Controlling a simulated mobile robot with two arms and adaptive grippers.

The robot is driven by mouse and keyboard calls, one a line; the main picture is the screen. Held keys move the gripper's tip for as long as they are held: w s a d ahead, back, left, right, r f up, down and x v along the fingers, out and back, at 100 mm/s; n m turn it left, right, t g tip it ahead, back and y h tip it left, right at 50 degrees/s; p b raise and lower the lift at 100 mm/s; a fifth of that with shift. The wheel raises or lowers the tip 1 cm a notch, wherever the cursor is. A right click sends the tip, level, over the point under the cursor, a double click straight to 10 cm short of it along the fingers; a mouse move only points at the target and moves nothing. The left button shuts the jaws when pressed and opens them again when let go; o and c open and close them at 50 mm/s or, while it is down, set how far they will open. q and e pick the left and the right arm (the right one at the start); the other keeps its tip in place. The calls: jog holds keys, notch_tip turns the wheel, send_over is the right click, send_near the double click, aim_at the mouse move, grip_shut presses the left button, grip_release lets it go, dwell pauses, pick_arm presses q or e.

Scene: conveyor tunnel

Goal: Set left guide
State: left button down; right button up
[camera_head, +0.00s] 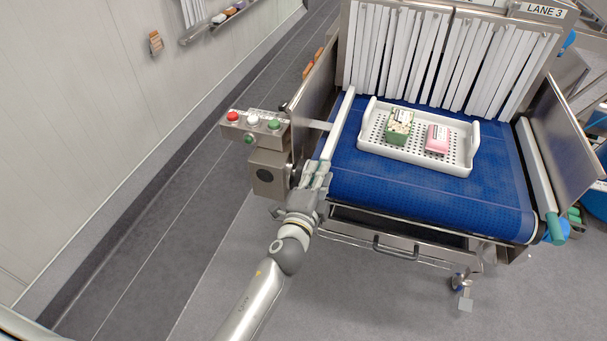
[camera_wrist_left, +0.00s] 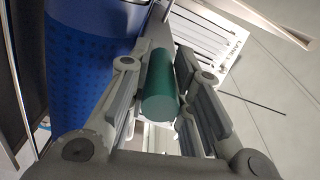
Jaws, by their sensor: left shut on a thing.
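The left guide (camera_head: 337,125) is a long white rail along the left edge of the blue conveyor belt (camera_head: 355,180). My left gripper (camera_head: 318,175) is at the rail's near end, shut on its green handle. In the left wrist view the green handle (camera_wrist_left: 160,85) lies between the two fingers of my gripper (camera_wrist_left: 165,100). In the head view the fingers mostly hide this handle. The right guide (camera_head: 535,165), a matching white rail with a green handle (camera_head: 555,229), runs along the belt's right side. My right gripper is not in view.
A white perforated tray (camera_head: 452,165) on the belt holds a green pack (camera_head: 399,127) and a pink pack (camera_head: 437,139). White strip curtains (camera_head: 450,60) hang behind it. A control box (camera_head: 254,128) with buttons stands left of the belt. Steel side panels flank the belt.

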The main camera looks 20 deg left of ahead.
pick_arm(q)
jog(key=c, duration=1.3)
grip_release()
jog(key=s, duration=1.2)
jog(key=shift+a, duration=0.25)
